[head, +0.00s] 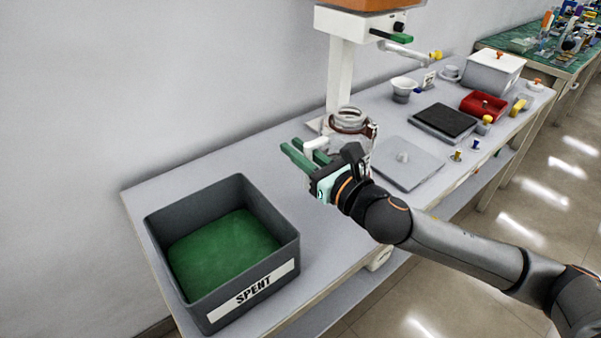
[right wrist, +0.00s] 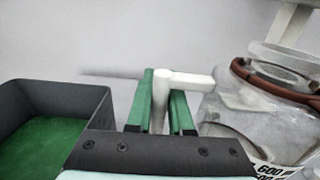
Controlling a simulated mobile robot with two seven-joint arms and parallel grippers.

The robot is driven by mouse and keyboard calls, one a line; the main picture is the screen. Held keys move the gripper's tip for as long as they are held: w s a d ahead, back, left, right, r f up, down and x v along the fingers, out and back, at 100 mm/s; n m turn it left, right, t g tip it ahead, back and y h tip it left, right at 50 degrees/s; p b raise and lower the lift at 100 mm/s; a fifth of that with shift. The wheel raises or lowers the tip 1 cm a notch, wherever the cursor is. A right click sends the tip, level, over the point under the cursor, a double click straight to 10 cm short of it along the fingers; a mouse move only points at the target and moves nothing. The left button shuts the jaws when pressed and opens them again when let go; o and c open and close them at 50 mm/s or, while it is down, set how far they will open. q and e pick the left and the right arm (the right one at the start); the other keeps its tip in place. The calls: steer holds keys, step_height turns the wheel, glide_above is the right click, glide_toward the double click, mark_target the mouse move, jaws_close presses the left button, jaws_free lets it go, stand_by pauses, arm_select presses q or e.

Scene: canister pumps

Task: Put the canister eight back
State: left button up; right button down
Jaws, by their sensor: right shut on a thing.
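A clear glass canister (head: 350,124) with a brown band stands upright just in front of the white pump stand (head: 341,75). It also shows at the right of the right wrist view (right wrist: 262,105), with part of a label reading "600". No number eight is readable. My right gripper (head: 301,152) is left of the canister, its green fingers shut on the white handle (right wrist: 161,100) that reaches to the canister's side. The canister's underside is hidden behind my gripper and arm, so I cannot tell whether it rests on anything. My left gripper is not in view.
A dark bin (head: 252,284) marked SPENT, with a green floor, stands at the table's near left. A grey plate (head: 408,170), a black-topped pad (head: 443,121), a red tray (head: 485,107) and a white box (head: 493,75) lie to the right. Bare table lies between bin and canister.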

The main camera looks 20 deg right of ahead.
step_height(320, 180, down, 6)
steer(key=w+d+b, duration=0.1)
steer(key=w+b, duration=0.1)
steer(key=shift+w+d+f, duration=0.15)
steer(key=shift+w+f, duration=0.05)
steer(key=shift+w, duration=0.1)
steer(key=c, duration=1.2)
jaws_free()
steer(key=shift+f, duration=0.15)
steer(key=shift+c, duration=0.2)
steer(key=o, duration=0.4)
steer(key=shift+s+r, duration=0.1)
steer(key=shift+r, duration=0.1)
steer(key=b+v, duration=0.1)
steer(key=v, duration=1.1)
